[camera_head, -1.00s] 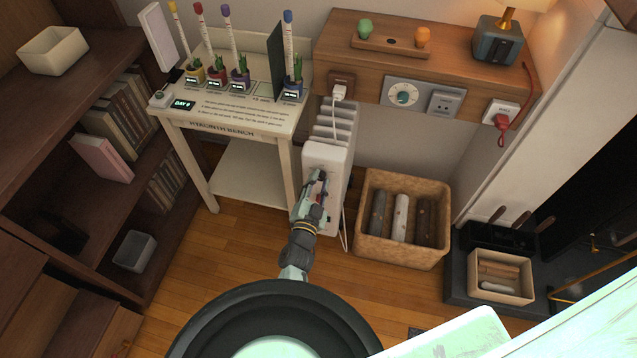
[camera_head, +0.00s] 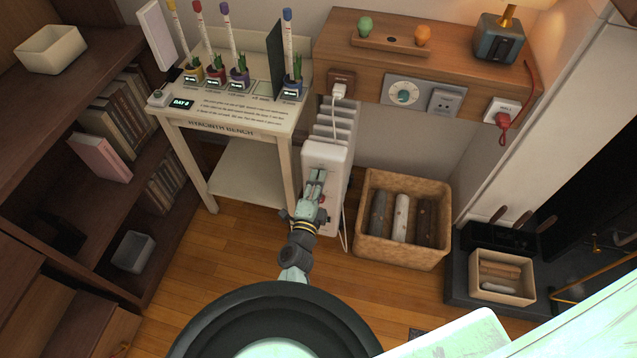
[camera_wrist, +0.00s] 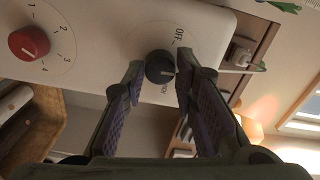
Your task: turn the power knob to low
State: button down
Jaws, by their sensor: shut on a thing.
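The white heater (camera_head: 325,155) stands on the floor beside the bench. In the wrist view its panel (camera_wrist: 105,25) carries a black knob (camera_wrist: 160,68) with an "OFF" mark at its upper right. A pale pointer line on the knob faces right, not at OFF. Other lettering below the knob is partly hidden, so I cannot read it. A red knob (camera_wrist: 29,43) marked 1 to 4 sits to the left. My gripper (camera_wrist: 160,66) is shut on the black knob, one finger on each side. In the head view my gripper (camera_head: 316,176) covers the black knob.
A woven basket of logs (camera_head: 366,240) stands right of the heater. The plant bench (camera_head: 240,122) is on the left. A wooden shelf with sockets (camera_head: 365,82) is above, and a white cord (camera_head: 338,110) hangs from a plug to the heater. Open floor lies in front.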

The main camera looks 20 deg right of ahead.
jog(key=shift+m, duration=0.3)
jog(key=shift+r, duration=0.1)
jog(key=c, duration=1.3)
grip_release()
